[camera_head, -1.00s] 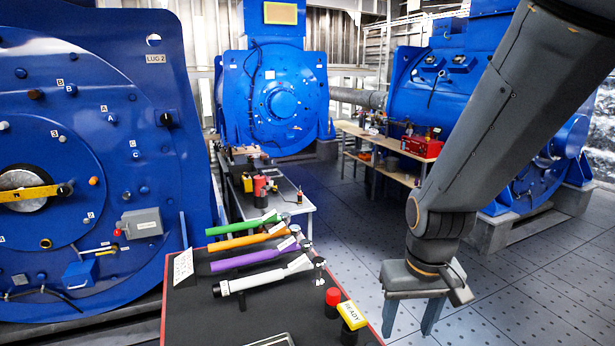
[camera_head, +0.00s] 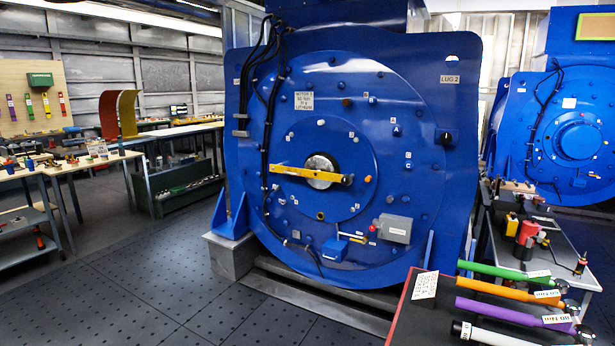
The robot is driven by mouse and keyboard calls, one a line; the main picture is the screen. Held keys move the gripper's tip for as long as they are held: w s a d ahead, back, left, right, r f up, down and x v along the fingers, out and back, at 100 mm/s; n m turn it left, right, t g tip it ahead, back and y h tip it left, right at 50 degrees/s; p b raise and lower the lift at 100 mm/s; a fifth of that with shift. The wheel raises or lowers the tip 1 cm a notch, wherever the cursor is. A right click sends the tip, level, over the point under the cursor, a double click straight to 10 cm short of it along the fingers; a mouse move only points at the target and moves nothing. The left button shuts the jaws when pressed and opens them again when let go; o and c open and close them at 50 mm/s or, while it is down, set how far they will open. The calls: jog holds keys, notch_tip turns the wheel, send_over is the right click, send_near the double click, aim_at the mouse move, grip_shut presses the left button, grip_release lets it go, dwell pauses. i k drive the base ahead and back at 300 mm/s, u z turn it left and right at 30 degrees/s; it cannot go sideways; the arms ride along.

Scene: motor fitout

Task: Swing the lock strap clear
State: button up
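The lock strap (camera_head: 309,174) is a yellow bar on the front of the big blue motor (camera_head: 400,90). It lies almost level across the grey shaft end (camera_head: 320,165), its right end at a dark pivot or bolt and its left end reaching past the shaft. Whether its left end is fastened cannot be made out. My gripper is out of view now, so its state is hidden.
A black-topped, red-edged table (camera_head: 408,310) with green, orange, purple and white-handled tools stands at front right. A small grey box (camera_head: 394,228) and a blue box (camera_head: 335,248) sit low on the motor face. Dark floor (camera_head: 150,270) is clear at left.

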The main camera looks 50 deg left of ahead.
aim_at(325, 176)
jog(key=u, duration=0.45)
jog(key=k, duration=1.1)
jog(key=u, duration=1.15)
jog(key=i, duration=0.4)
jog(key=u, duration=0.75)
jog(key=i, duration=1.85)
jog(key=u, duration=0.25)
jog(key=i, duration=1.8)
jog(key=z, duration=1.1)
jog(key=i, duration=1.4)
jog(key=z, duration=0.75)
